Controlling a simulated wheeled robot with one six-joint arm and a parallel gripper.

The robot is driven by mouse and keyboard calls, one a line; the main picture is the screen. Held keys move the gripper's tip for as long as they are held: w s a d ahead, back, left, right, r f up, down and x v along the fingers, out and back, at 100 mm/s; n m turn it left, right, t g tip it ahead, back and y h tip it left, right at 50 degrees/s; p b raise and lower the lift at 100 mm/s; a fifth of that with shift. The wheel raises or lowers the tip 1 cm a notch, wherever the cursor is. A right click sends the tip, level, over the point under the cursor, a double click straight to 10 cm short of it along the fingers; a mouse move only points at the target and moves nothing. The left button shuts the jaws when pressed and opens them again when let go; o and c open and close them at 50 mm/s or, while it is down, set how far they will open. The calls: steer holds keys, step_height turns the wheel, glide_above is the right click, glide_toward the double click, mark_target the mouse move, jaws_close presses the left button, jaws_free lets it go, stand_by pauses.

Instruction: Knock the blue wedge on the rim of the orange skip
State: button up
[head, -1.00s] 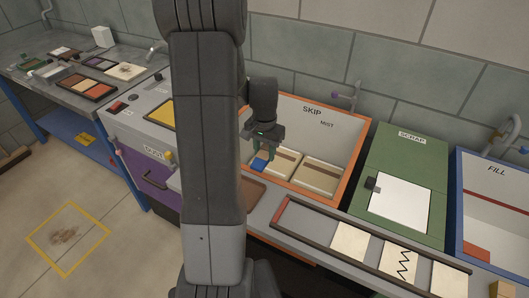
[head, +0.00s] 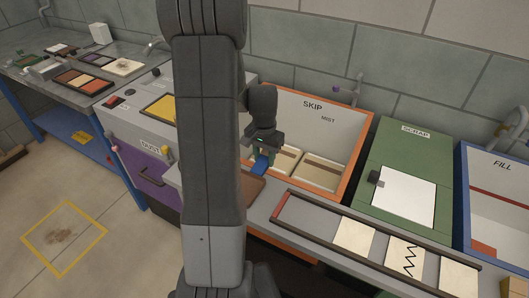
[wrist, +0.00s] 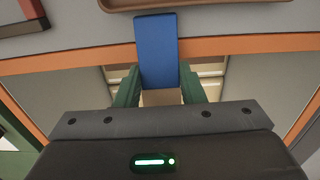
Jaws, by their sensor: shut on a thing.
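My gripper (head: 262,157) is shut on the blue wedge (head: 261,166), with its green fingers on both sides of it in the wrist view. The wedge (wrist: 157,48) sticks out beyond the fingertips there and crosses in front of the orange rim (wrist: 250,45) of the skip. In the head view the wedge is at the near left part of the orange skip (head: 359,158), beside its front rim. My arm hides the skip's left side. I cannot tell whether the wedge touches the rim.
Pale blocks (head: 320,172) lie inside the skip. A brown tray (head: 250,190) lies in front of it, partly behind my arm. A long dark-edged rack (head: 375,262) with pale tiles runs along the front. The green scrap bin (head: 410,153) stands to the right.

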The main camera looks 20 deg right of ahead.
steer(key=shift+r+p, duration=2.05)
steer(key=shift+r, duration=0.8)
steer(key=shift+f, duration=0.1)
steer(key=shift+f, duration=0.1)
step_height(320, 180, down, 6)
steer(key=b, duration=0.4)
steer(key=shift+b, duration=0.4)
jaws_close()
step_height(320, 180, up, 6)
steer(key=p, duration=0.4)
